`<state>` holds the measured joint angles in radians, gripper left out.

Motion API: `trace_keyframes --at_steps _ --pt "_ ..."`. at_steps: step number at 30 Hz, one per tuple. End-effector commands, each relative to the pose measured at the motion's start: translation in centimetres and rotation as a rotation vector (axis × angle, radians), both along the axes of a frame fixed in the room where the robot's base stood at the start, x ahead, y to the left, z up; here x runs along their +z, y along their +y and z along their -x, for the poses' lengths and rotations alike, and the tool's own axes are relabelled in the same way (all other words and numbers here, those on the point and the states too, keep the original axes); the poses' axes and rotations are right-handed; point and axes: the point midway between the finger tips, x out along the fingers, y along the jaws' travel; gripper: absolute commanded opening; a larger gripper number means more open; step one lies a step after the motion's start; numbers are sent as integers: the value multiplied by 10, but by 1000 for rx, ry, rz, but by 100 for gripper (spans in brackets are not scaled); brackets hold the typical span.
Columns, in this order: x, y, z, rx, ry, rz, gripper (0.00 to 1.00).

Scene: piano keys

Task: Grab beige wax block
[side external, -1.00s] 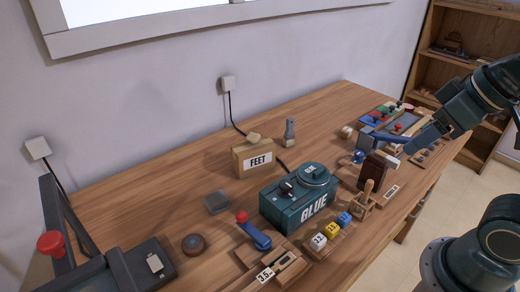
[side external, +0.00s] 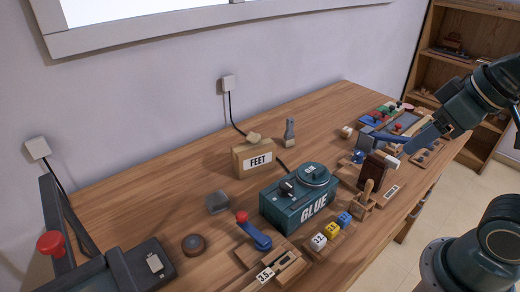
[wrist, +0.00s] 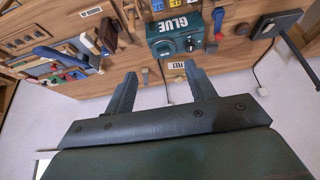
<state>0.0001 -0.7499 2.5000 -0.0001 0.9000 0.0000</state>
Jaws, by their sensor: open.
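I cannot pick out the beige wax block with certainty. A small beige piece (side external: 253,137) lies on top of the box marked FEET (side external: 259,160) at the back of the bench. A pale block (side external: 392,163) also shows beside the dark brown block, near my gripper. My gripper (side external: 394,141) reaches in from the right over the right part of the bench. In the wrist view my gripper (wrist: 160,72) shows two spread fingers with nothing between them. The FEET box shows beyond the fingers there (wrist: 176,66).
A green GLUE machine (side external: 300,199) stands mid-bench. In front are numbered cubes (side external: 331,230) and a wooden-handled tool (side external: 366,195). A brush (side external: 290,131) stands behind. Colourful parts (side external: 385,115) crowd the right end. Bare wood lies left of the FEET box.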

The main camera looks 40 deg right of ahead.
Motion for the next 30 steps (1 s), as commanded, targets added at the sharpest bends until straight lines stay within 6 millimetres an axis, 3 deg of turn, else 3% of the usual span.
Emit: trace_keyframes --at_steps 1,3,17,23,30 --pt "0 0 0 0 0 0 61" --pt "0 0 0 0 0 0 73" --pt "4 -2 -7 1 4 4 73" --pt "13 -7 -32 9 18 15 73" --pt "25 -25 -81 25 43 32 73"
